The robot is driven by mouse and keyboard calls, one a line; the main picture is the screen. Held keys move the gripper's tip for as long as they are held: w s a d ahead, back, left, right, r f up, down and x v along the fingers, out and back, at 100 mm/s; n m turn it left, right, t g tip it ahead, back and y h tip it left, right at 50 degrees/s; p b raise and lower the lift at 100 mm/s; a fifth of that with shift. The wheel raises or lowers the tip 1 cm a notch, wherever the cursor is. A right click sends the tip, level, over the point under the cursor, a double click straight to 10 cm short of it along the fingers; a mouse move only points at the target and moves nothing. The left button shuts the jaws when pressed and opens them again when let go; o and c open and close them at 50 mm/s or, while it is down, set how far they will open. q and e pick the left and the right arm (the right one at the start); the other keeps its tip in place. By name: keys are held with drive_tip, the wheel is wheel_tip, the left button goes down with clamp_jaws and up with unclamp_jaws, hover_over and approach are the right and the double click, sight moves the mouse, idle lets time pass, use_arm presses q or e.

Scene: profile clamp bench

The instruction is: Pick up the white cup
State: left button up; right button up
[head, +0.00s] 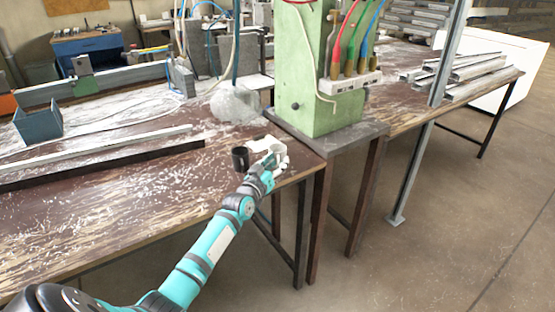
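The white cup (278,149) stands near the right end of the worn brown bench, close to its front edge. My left gripper (271,161) is at the cup, on its near side, and its arm comes in from the lower left. The gripper hides part of the cup's lower body. The fingers are too small and overlapped to show whether they touch the cup or are closed. My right gripper is out of the picture.
A black cup (240,159) stands just left of the gripper. A green machine column (318,90) rises behind and to the right. A grey rounded lump (235,104) lies behind the cups. Long metal profiles (95,150) lie on the bench's left.

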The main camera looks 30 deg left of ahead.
use_arm(q)
clamp_jaws()
drive_tip(key=shift+r, duration=0.1)
idle(0.3)
